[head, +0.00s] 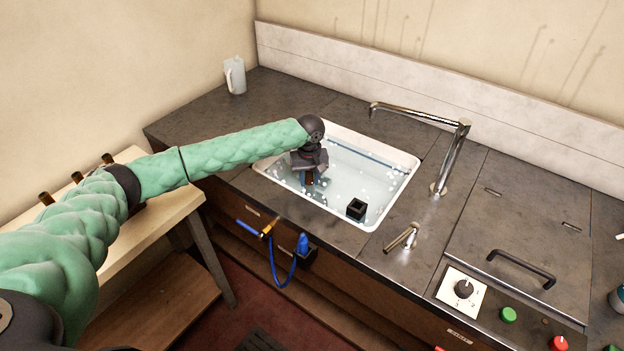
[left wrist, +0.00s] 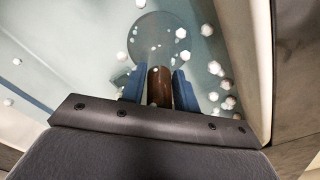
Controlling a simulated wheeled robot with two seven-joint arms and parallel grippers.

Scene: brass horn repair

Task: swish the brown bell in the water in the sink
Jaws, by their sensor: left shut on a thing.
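The sink (head: 405,167) is a white-rimmed basin filled with clear water and white bubbles. My left gripper (head: 309,180) reaches down into the sink at its left side, with blue fingertips. In the left wrist view, the left gripper (left wrist: 159,88) is shut on the brown bell (left wrist: 160,86), a brown tube between the blue pads. A round grey disc shape (left wrist: 158,38) shows beyond the tube, under the water; I cannot tell whether it is the bell's flared end. In the head view the bell is mostly hidden by the gripper. My right gripper is not in view.
A black square block (head: 356,208) sits in the sink near the front rim. A chrome faucet (head: 450,160) arches at the sink's right, with a lever (head: 403,237) in front. A blue hose tool (head: 302,243) hangs at the counter front.

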